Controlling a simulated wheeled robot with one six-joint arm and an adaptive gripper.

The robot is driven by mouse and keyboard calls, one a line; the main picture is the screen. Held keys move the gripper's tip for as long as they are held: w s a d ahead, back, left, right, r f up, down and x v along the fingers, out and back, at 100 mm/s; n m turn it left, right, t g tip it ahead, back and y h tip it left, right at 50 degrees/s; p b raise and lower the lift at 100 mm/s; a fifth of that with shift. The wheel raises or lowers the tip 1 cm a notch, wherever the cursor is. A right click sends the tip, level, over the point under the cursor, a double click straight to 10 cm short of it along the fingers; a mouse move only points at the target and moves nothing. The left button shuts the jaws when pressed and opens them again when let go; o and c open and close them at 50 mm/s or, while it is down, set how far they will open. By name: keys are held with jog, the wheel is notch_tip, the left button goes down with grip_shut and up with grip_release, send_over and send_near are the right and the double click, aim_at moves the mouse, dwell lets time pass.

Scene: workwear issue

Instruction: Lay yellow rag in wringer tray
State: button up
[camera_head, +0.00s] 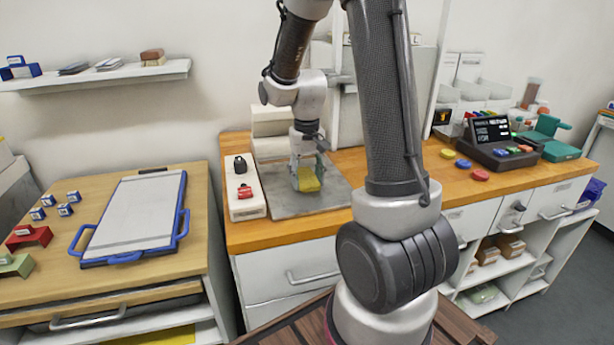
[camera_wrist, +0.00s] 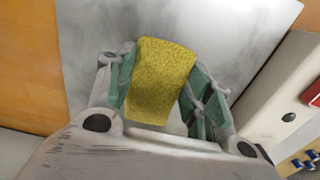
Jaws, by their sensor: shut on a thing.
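The yellow rag (camera_head: 308,180) is held between the fingers of my gripper (camera_head: 306,172), over a grey metal sheet or tray (camera_head: 335,196) on the wooden counter. In the wrist view the rag (camera_wrist: 160,82) is a textured yellow piece between the green finger pads of my gripper (camera_wrist: 165,92). The grey surface (camera_wrist: 85,50) lies beneath and beyond it. I cannot tell whether the rag touches that surface. No thing clearly recognisable as a wringer tray shows apart from this grey surface.
A white strip box (camera_head: 247,205) with a black and a red item stands left of the grey surface. White stacked boxes (camera_head: 270,122) stand behind. A blue-framed board (camera_head: 135,215) lies on the left table. Coloured discs (camera_head: 480,175) and a dark console lie to the right.

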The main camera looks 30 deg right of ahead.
jog(key=o, duration=1)
jog(key=shift+o, duration=0.2)
